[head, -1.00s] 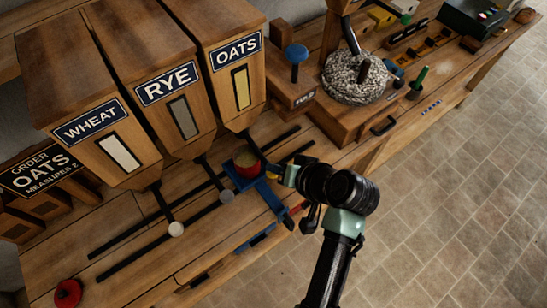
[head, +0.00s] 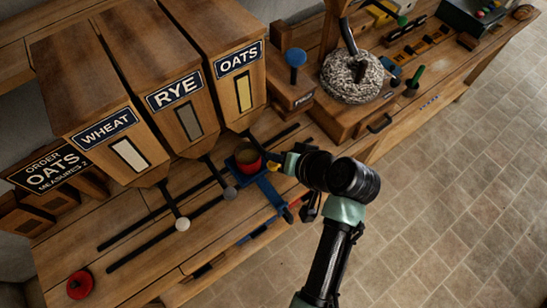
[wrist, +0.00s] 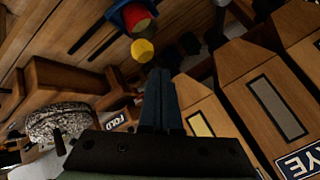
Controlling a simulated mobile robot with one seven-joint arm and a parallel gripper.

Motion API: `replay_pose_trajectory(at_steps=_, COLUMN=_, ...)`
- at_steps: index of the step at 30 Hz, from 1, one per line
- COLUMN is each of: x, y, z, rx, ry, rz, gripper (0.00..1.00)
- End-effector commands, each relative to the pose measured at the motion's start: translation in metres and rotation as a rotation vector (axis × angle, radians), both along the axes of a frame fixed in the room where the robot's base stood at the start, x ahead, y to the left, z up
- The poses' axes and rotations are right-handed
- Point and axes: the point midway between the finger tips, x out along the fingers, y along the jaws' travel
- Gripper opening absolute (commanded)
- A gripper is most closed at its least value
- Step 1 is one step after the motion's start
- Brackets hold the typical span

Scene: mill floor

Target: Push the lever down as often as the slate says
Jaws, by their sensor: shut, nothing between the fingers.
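The slate (head: 55,171) at the left reads "ORDER OATS MEASURES 2". The oats hopper (head: 225,55) is the rightmost of three. Its lever's yellow knob (head: 274,167) shows beside my gripper (head: 287,163) in the head view. In the wrist view the yellow knob (wrist: 142,50) lies just beyond the tips of my gripper (wrist: 160,72), whose dark fingers are together and empty. I cannot tell whether they touch the knob. A red cup (head: 248,163) stands in a blue holder (head: 270,192) below the oats hopper; its contents are unclear.
The wheat lever's white knob (head: 182,224) and the rye lever's grey knob (head: 230,193) stick out to the left. A blue knob (head: 296,57) and a millstone (head: 350,77) stand at the back. A red knob (head: 80,285) is at the front left. Floor is clear at right.

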Motion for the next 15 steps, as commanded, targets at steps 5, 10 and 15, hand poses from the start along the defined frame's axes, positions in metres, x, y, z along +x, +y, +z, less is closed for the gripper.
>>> replay_pose_trajectory(at_steps=5, x=0.0, y=0.0, z=0.004, rx=0.0, ry=0.0, rz=0.0, gripper=0.0)
replay_pose_trajectory(at_steps=10, x=0.0, y=0.0, z=0.021, rx=0.0, ry=0.0, rz=0.0, gripper=0.0)
replay_pose_trajectory(at_steps=15, x=0.0, y=0.0, z=0.038, rx=0.0, ry=0.0, rz=0.0, gripper=0.0)
